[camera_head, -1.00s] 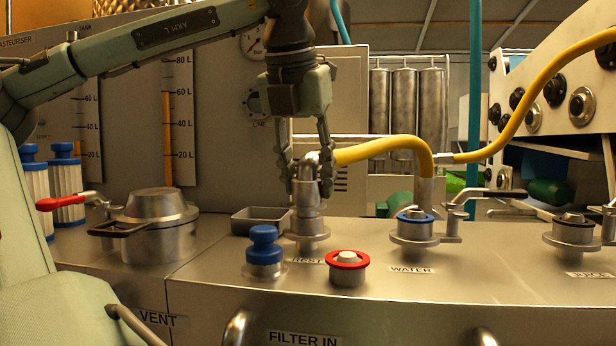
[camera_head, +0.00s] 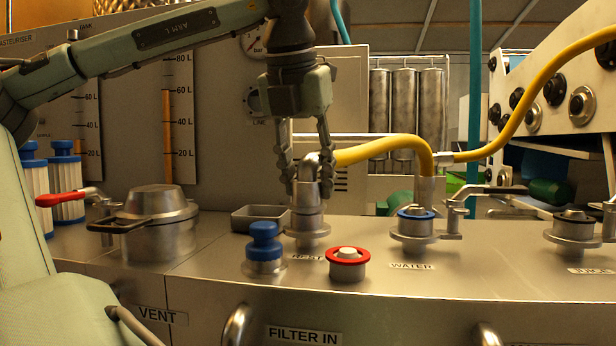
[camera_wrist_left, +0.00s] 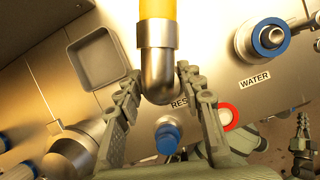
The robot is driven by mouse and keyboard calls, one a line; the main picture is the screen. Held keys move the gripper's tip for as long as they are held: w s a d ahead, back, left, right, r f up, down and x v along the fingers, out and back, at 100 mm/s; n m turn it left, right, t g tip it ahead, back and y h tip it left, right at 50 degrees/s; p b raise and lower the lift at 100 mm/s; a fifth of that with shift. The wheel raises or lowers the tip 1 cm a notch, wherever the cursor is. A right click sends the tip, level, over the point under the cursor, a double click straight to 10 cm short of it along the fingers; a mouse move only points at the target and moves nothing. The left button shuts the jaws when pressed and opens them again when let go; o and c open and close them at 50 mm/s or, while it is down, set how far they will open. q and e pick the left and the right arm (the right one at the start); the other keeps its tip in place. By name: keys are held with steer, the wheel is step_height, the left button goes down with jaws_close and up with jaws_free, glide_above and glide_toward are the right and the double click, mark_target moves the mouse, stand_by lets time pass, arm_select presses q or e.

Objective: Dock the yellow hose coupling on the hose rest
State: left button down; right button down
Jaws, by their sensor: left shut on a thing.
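The yellow hose (camera_head: 385,146) ends in a bent metal coupling (camera_head: 311,165). My left gripper (camera_head: 307,180) points down with its fingers on either side of the coupling and is shut on it. The coupling is upright over the hose rest (camera_head: 307,230), a metal post on the steel counter; its lower end appears to meet the post, but I cannot tell how firmly it is seated. In the left wrist view the metal elbow (camera_wrist_left: 157,75) lies between the two fingers (camera_wrist_left: 155,95) and hides the rest.
A blue-capped fitting (camera_head: 264,240) and a red-ringed port (camera_head: 347,260) stand in front of the rest. A shallow tray (camera_head: 258,218) is behind left. The blue-ringed water port (camera_head: 415,228) is to the right, a lidded pot (camera_head: 158,222) to the left.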

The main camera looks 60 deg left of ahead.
arm_select(q)
steer(key=shift+f+b, duration=0.3)
steer(key=shift+f, duration=0.05)
steer(key=c, duration=1.3)
jaws_free()
steer(key=shift+o, duration=0.2)
steer(key=p+v, duration=0.7)
steer(key=v, duration=0.4)
